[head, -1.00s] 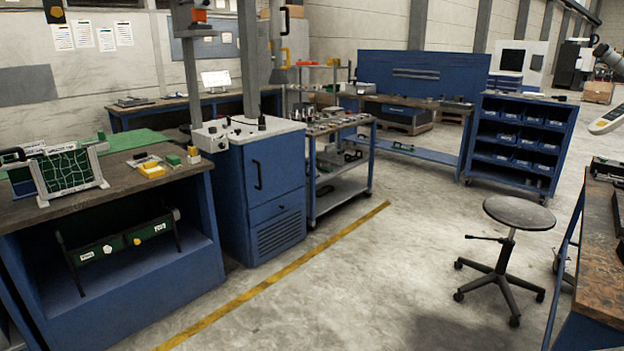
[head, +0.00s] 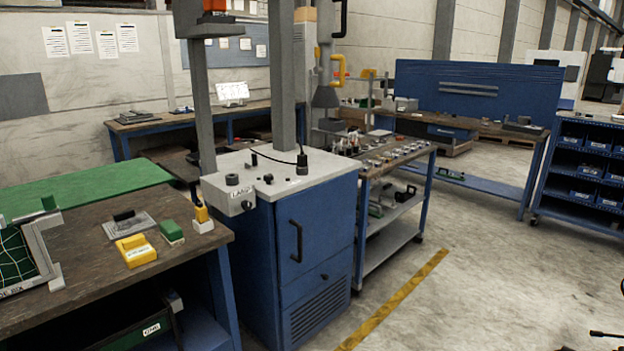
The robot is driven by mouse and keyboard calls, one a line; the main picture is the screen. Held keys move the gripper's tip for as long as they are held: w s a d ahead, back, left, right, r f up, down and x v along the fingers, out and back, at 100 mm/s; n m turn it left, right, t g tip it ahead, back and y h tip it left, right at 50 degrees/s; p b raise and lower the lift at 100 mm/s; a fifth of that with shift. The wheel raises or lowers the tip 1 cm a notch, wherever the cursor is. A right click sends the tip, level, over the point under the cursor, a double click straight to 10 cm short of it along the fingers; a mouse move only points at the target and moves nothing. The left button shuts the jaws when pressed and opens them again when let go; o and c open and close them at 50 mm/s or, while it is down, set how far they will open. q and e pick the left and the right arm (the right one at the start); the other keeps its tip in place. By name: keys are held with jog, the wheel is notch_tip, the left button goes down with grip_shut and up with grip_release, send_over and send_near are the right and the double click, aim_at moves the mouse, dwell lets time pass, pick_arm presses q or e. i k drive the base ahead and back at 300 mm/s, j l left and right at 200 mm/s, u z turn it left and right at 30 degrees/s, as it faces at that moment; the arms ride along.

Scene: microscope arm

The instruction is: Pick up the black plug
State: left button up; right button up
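A small upright black piece with a thin black cable looks like the black plug (head: 302,162). It stands on the pale grey top of a blue cabinet (head: 262,260), near the top's right side. The cable loops from it to the left, past a grey post. Whether it sits in a socket is too small to tell.
A workbench (head: 95,270) with a green mat (head: 85,192) and yellow and green blocks stands left of the cabinet. A cart (head: 400,160) holding many small parts stands close to its right. Open concrete floor (head: 490,290) lies in front and to the right.

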aim_at(302, 159)
jog(key=i+j, duration=0.1)
jog(key=i, duration=1)
jog(key=l+z, duration=0.05)
